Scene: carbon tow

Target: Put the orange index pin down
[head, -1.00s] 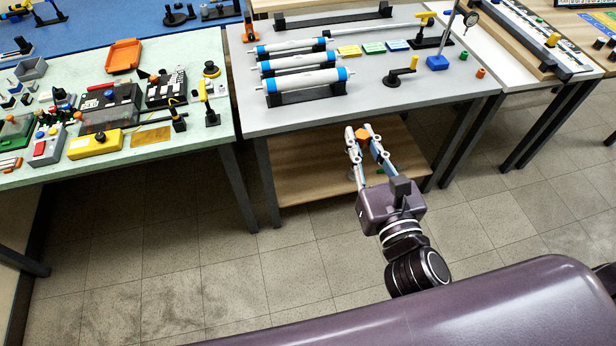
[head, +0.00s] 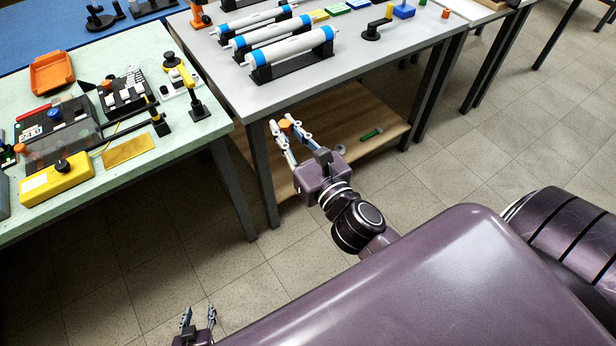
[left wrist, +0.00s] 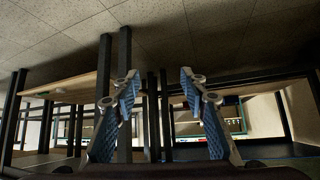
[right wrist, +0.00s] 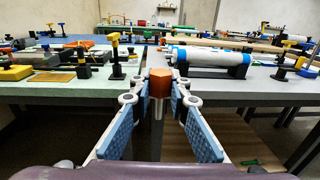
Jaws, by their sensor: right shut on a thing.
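The orange index pin (head: 286,125) is between the fingertips of my right gripper (head: 290,131), which is shut on it. In the right wrist view the pin's orange head (right wrist: 160,82) shows on top, with a grey shank (right wrist: 157,112) pointing down between the blue pads. The pin is in the air in front of the grey table's near edge, above the lower wooden shelf. My left gripper (head: 198,322) is low at the bottom of the head view, away from the tables. Its fingers (left wrist: 160,85) are wide apart and empty in the left wrist view.
The grey table (head: 225,78) carries white rollers on black stands (head: 292,52). The green-topped table (head: 150,155) holds an orange tray (head: 52,72), a yellow box (head: 58,180) and a brass plate (head: 128,149). A green item lies on the wooden shelf (head: 345,115).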

